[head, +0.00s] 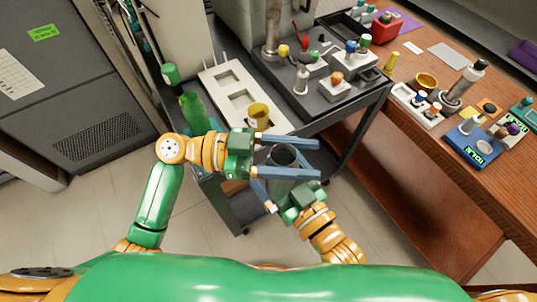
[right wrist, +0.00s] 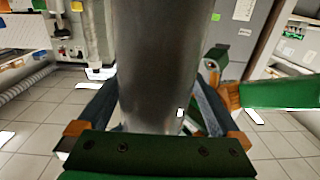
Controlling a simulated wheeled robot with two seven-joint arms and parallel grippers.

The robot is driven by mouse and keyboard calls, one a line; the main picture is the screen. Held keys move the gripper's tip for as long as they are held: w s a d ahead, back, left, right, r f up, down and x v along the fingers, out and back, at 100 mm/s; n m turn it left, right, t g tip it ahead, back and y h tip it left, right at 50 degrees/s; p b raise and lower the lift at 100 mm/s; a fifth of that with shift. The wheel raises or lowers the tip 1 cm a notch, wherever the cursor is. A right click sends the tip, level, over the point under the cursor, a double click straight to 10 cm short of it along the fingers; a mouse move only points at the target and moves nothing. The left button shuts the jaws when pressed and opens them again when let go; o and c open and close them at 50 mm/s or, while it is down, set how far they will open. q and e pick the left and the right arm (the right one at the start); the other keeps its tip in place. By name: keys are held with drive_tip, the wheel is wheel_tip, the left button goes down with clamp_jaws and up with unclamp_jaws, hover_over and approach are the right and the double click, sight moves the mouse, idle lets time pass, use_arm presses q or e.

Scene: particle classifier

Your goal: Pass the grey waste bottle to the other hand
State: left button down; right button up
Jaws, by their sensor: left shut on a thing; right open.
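The grey waste bottle (head: 283,157) is in the middle of the head view, held in the air in front of the cart with its round open top facing up. My left gripper (head: 312,159) reaches in from the left and is shut on it, its blue fingers along both sides. My right gripper (head: 280,173) comes from below right, open, with its fingers on either side of the bottle. In the right wrist view the bottle (right wrist: 158,65) fills the middle between the right fingers. Whether those fingers touch it cannot be told.
A dark cart (head: 316,119) stands just beyond the hands, bearing a white tray (head: 220,75), a yellow cup (head: 259,112) and several small instruments. A green bottle (head: 193,112) is at its left. A wooden bench (head: 425,148) with more equipment is at right. Floor below the hands is clear.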

drive_tip(key=shift+w+a, duration=0.2)
drive_tip(key=shift+s, duration=0.1)
drive_tip(key=c, duration=1.5)
use_arm(q)
drive_tip(key=shift+c, duration=0.7)
unclamp_jaws()
use_arm(e)
drive_tip(key=shift+o, duration=0.2)
